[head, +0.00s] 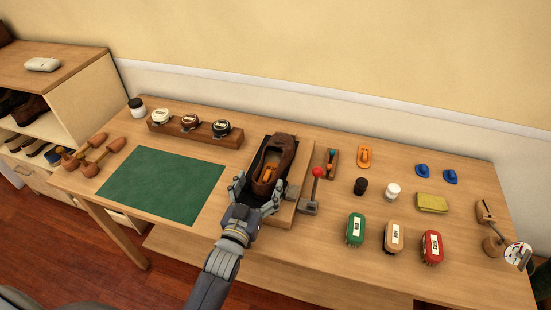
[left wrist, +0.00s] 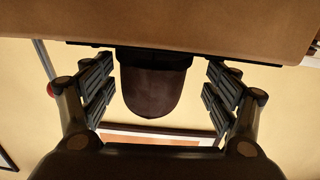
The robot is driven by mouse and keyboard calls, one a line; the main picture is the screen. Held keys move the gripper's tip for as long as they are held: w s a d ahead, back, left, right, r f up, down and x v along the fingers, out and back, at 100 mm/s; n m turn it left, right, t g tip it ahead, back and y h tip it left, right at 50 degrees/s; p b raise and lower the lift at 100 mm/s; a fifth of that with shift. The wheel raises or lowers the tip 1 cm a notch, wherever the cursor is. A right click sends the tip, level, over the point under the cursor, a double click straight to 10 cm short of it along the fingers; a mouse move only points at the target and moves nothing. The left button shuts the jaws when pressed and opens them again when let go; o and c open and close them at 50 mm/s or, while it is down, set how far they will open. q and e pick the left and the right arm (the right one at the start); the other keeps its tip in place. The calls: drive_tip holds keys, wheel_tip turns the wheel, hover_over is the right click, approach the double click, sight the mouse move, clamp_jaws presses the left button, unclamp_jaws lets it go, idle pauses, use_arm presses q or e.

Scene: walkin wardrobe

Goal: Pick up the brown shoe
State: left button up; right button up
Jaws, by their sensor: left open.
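The brown shoe (head: 284,148) lies on a black pad on a wooden stand (head: 299,190) near the middle of the table, with an orange piece inside its opening. My left gripper (head: 258,190) is open at the shoe's near end, its fingers spread to either side. In the left wrist view the dark rounded end of the shoe (left wrist: 152,88) shows between the two open fingers (left wrist: 158,92), with gaps on both sides. I cannot tell whether either finger touches it. My right gripper is not in view.
A red-knobbed lever (head: 317,173) stands right of the shoe. A green mat (head: 160,186) lies left. Tins (head: 190,122) sit in a wooden holder behind. Green, tan and red brushes (head: 394,237) stand at the right. A shoe shelf (head: 50,90) is at far left.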

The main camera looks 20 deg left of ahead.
sight(268, 171)
use_arm(q)
drive_tip(key=w, duration=0.1)
drive_tip(key=w+p, duration=0.1)
drive_tip(key=w, duration=0.2)
drive_tip(key=shift+w+d+r, duration=0.25)
drive_tip(key=shift+w+d, duration=0.1)
drive_tip(key=shift+d, duration=0.05)
drive_tip(key=shift+w+f, duration=0.1)
drive_tip(key=shift+w, duration=0.25)
drive_tip(key=shift+s, duration=0.1)
drive_tip(key=c, duration=1.3)
drive_tip(key=shift+c, duration=0.6)
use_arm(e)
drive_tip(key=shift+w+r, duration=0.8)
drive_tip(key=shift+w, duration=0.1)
use_arm(q)
drive_tip(key=shift+r, duration=0.3)
